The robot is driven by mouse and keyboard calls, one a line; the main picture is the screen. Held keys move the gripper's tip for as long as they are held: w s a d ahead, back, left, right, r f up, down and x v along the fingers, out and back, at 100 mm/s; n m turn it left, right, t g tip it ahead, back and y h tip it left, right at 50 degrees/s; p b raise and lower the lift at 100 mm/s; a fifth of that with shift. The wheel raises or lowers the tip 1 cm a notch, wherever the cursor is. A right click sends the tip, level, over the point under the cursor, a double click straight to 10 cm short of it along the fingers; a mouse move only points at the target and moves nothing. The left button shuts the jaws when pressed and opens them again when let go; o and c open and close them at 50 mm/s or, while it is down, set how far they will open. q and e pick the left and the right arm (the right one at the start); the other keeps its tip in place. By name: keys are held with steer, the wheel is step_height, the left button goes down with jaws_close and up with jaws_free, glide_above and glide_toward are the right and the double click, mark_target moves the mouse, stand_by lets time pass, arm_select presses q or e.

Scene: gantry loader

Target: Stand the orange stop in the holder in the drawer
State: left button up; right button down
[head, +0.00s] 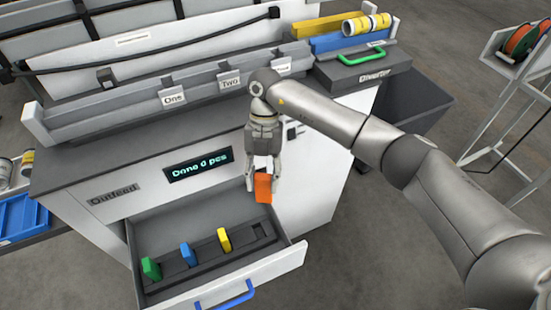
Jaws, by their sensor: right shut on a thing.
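The orange stop (263,188) hangs roughly upright between the fingers of my right gripper (263,178), which is shut on it. They are above the right part of the open drawer (172,216). In the drawer, the dark holder (207,262) carries a green stop (151,268), a blue stop (188,254) and a yellow stop (224,240), all standing. An empty slot (261,231) shows at the holder's right end, below the orange stop. My left gripper is not in view.
The drawer has a blue handle (228,298) at its front. Behind stands the cabinet with a display (199,166) reading "Done 0 pcs" and a rail with labels One and Two. A green-handled diverter (362,57) and a dark bin (423,98) are to the right.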

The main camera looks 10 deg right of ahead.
step_height(320, 180, down, 12)
steer(key=s+a+m+t+y+b, duration=0.1)
steer(key=a+m+t+y+b, duration=0.1)
steer(key=m, duration=0.9)
steer(key=shift+s+a+m+t+y+b, duration=0.25)
steer(key=shift+m+t+y+b, duration=0.2)
steer(key=shift+y, duration=0.25)
steer(key=shift+f, duration=0.1)
steer(key=shift+f+b, duration=0.45)
steer(key=shift+f, duration=0.55)
steer(key=shift+f+b, duration=0.6)
steer(key=shift+f, duration=0.45)
steer(key=shift+f, duration=0.2)
